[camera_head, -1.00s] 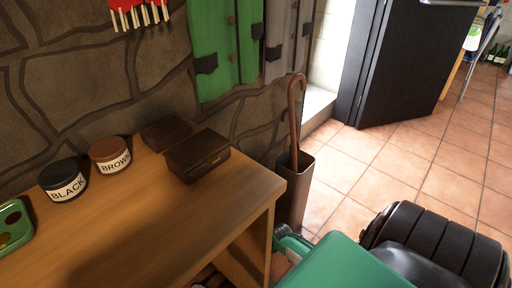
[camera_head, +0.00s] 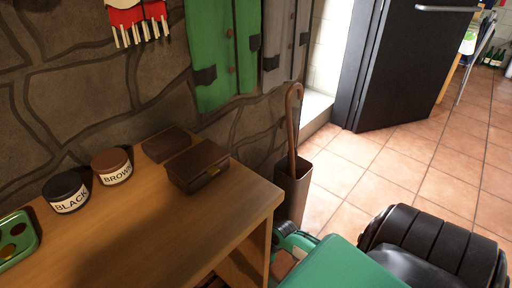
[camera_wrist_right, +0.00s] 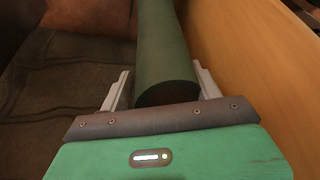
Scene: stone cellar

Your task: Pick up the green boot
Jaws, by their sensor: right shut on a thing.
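The green boot (camera_wrist_right: 164,42) shows in the right wrist view as a dark green tube with a dark open end toward me. My right gripper (camera_wrist_right: 160,72) is shut on it, with one pale finger on each side of the tube. The foot of the boot is out of view. In the head view I cannot make out the boot; my green and black right arm fills the lower right. My left gripper is not in view.
A wooden bench (camera_head: 150,235) carries a black tin (camera_head: 66,192), a brown tin (camera_head: 112,166), a dark box (camera_head: 198,166) and a green tray (camera_head: 14,240). A brown stand (camera_head: 293,190) holds a cane (camera_head: 292,125). Tiled floor (camera_head: 400,165) lies clear before a black door (camera_head: 410,65).

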